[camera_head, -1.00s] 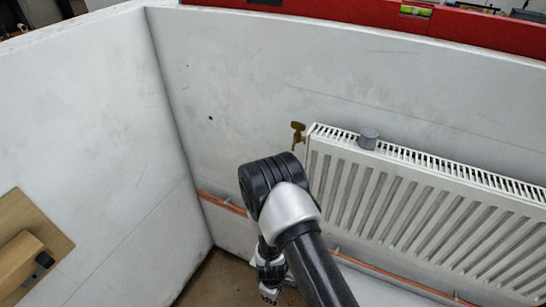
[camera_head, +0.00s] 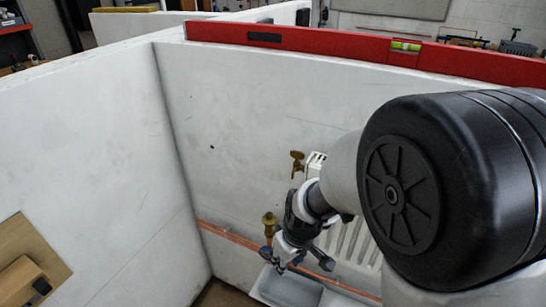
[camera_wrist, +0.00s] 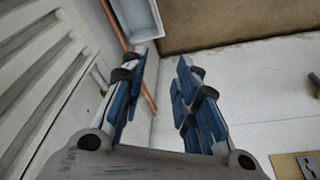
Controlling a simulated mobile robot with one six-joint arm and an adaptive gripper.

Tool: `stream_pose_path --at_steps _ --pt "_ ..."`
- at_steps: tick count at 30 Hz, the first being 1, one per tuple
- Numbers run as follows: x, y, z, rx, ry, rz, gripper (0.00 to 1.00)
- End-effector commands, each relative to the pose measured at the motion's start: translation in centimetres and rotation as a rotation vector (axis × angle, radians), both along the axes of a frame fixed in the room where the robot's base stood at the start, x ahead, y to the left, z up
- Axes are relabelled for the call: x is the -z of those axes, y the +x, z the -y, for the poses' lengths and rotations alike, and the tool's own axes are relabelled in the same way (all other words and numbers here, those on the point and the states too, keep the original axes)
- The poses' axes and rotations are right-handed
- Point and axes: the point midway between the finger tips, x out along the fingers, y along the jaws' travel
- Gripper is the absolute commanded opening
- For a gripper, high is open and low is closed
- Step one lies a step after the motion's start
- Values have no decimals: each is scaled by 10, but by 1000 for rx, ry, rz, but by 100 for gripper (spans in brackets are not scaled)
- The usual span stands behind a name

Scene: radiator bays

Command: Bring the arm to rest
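My gripper (camera_head: 287,258) hangs low in front of the back wall, left of the radiator (camera_head: 352,238), with the arm bent over from the right. In the wrist view my gripper (camera_wrist: 162,62) has its blue-padded fingers apart with nothing seen between them. The arm hides most of the radiator in the head view; its white ribs show at the left of the wrist view (camera_wrist: 45,75).
A brass valve (camera_head: 297,160) sits at the radiator's top left. A second brass fitting (camera_head: 269,222) stands by copper pipes (camera_head: 232,236), close to my gripper. A grey tray (camera_head: 288,290) lies below. A red level (camera_head: 330,40) rests on the wall top. A wooden board (camera_head: 28,245) is left.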

Motion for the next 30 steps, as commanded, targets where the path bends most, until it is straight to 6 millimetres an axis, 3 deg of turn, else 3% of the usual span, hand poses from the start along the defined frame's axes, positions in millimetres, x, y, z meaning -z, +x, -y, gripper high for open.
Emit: stream_pose_path --at_steps 1,6,13,21,30 --pt "-26 -6 9 38 11 21 28" --pt "-93 -40 36 177 37 55 28" --pt "-156 -105 73 373 58 105 28" --pt "-183 -171 102 562 69 153 28" --pt "-186 -187 108 613 70 162 28"
